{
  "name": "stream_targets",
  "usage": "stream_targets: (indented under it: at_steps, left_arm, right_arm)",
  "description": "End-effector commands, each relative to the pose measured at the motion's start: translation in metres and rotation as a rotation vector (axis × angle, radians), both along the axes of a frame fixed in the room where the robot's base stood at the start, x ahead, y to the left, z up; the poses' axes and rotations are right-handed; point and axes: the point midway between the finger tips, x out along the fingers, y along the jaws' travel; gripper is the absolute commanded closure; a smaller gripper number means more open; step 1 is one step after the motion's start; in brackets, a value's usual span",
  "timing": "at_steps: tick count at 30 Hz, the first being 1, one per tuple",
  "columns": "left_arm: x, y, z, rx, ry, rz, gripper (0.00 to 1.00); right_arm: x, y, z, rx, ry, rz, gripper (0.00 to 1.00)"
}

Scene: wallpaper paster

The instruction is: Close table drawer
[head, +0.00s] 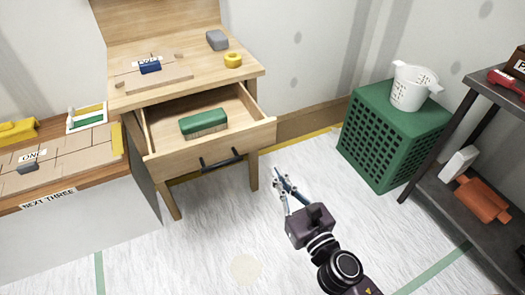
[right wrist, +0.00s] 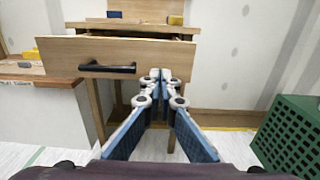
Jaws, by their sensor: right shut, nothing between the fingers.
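The wooden table (head: 187,80) stands at the upper left in the head view. Its drawer (head: 213,147) is pulled well out toward me, with a black bar handle (head: 222,162) on its front. A green brush (head: 203,123) lies inside the drawer. My right gripper (head: 281,180) is shut and empty, to the right of the drawer front and apart from it in the head view. In the right wrist view the fingertips (right wrist: 160,76) appear just right of the handle (right wrist: 107,68), in front of the drawer front (right wrist: 150,54). My left gripper is not in view.
A dark shelf unit (head: 462,140) is at the far right. A low bench (head: 80,215) adjoins the table's left. The floor in front is clear.

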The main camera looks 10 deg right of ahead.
Motion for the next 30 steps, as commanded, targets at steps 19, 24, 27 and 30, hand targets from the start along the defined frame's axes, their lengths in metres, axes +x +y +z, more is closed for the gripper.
stream_targets:
  at_steps: [19,24,27,30]
  left_arm:
    - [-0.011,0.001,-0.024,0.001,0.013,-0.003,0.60]
    - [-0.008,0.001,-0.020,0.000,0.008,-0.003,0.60]
    - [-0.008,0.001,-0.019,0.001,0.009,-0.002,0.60]
    - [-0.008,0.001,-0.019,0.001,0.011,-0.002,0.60]
  right_arm:
    - [0.107,0.034,0.000,0.006,0.003,-0.002,1.00]
    - [0.124,0.040,0.000,0.007,0.004,-0.002,1.00]
    - [0.128,0.041,0.000,0.005,0.005,-0.002,1.00]
    - [0.130,0.041,-0.001,0.005,0.005,-0.002,1.00]
